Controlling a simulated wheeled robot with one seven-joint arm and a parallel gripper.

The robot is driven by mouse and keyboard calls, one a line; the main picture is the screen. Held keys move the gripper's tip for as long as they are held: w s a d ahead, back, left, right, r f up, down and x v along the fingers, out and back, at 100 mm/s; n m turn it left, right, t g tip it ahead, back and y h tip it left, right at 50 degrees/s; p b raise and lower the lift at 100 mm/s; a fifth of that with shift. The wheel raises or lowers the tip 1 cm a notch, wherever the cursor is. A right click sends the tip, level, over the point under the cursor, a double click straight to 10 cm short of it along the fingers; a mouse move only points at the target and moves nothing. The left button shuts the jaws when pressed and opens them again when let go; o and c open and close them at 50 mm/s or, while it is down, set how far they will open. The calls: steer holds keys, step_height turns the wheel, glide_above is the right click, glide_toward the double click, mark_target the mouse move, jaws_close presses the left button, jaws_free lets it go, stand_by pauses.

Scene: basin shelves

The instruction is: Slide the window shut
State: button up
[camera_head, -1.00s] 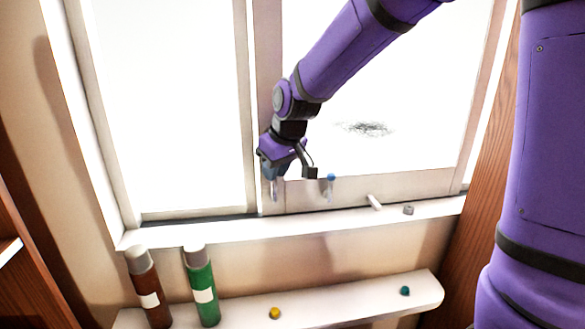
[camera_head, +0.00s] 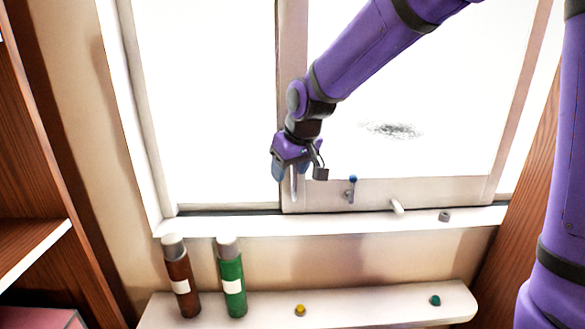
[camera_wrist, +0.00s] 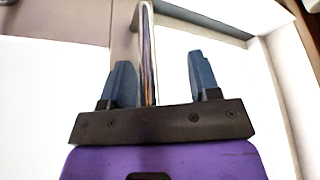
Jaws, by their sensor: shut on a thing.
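The window's pale-framed sliding pane (camera_head: 420,190) stands at the right in the head view, over part of the opening. A thin upright metal handle (camera_head: 293,186) is on its left stile. In the wrist view the shiny handle bar (camera_wrist: 147,60) runs up between my two blue fingers (camera_wrist: 162,83). It lies close to the left finger, with a visible gap to the right one. A small blue-topped latch (camera_head: 351,187) is on the lower rail, right of the handle.
A white peg (camera_head: 397,206) and a small grey nut-like piece (camera_head: 444,215) are at the sill (camera_head: 340,222). Below, a shelf (camera_head: 390,305) carries a brown bottle (camera_head: 181,283), a green bottle (camera_head: 232,283), a yellow knob (camera_head: 300,310) and a teal knob (camera_head: 435,300). Wooden shelving (camera_head: 35,240) stands left.

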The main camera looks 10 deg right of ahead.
steer(key=shift+w+a+r, duration=0.1)
steer(key=shift+a+r, duration=0.2)
steer(key=shift+a, duration=0.1)
steer(key=v, duration=1)
steer(key=shift+s+d, duration=0.3)
steer(key=shift+d, duration=0.1)
steer(key=shift+r, duration=0.1)
steer(key=s+d+m, duration=0.1)
steer(key=s+d, duration=0.3)
steer(key=s, duration=0.4)
steer(key=s+d+f+m+h, duration=0.1)
steer(key=s+d+m, duration=0.1)
steer(key=s+d, duration=0.3)
steer(key=s+d+m+t, duration=0.1)
steer(key=s+d, duration=0.4)
steer(key=s, duration=0.6)
steer(key=shift+s+h, duration=0.4)
